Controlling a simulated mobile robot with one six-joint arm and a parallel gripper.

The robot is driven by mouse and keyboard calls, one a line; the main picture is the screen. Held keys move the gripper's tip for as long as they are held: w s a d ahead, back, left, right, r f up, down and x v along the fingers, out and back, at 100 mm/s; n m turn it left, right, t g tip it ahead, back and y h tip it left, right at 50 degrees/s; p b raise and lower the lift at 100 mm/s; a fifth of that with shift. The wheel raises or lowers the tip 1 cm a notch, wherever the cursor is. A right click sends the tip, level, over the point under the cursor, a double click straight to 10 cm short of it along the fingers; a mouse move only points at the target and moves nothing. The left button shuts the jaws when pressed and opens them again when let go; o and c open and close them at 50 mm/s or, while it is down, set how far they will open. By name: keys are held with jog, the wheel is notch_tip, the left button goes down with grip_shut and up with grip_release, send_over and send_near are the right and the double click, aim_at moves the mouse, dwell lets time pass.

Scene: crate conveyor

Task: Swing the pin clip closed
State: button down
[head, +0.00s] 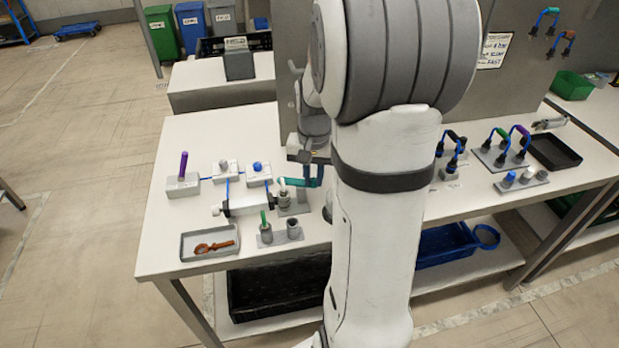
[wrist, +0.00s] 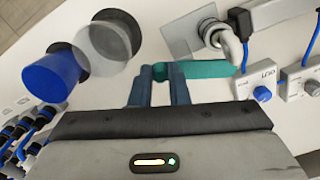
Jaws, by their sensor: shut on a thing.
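The pin clip (wrist: 210,70) shows in the wrist view as a teal bar running right from my fingers towards a grey metal post with a hooked top (wrist: 228,42). My gripper (wrist: 158,72) is shut on the bar's left end. In the head view the teal clip (head: 316,182) lies beside the grey post (head: 284,198), on a small grey plate. My gripper (head: 309,172) comes down on it from above, partly hidden by my arm. I cannot tell how far the clip stands from the post's top.
A white fixture (head: 248,203) with blue cables and white control boxes (head: 258,174) stands left of the clip. A grey tray (head: 187,256) holds a brown-red tool. A blue cup-like part (wrist: 52,78) and a grey disc (wrist: 108,42) are near my fingers in the wrist view.

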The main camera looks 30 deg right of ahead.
jog(key=n, duration=0.2)
jog(key=w+n, duration=0.1)
jog(key=n, duration=0.2)
jog(key=shift+w+d+r+n, duration=0.15)
jog(key=shift+w+d+n, duration=0.1)
jog(key=shift+d+n, duration=0.15)
dwell(0.4)
jog(key=c, duration=1.6)
grip_release()
jog(key=shift+w, duration=0.15)
jog(key=shift+o, duration=1.1)
notch_tip(320, 180, up, 8)
jog(key=shift+f, duration=0.2)
jog(key=shift+a, duration=0.1)
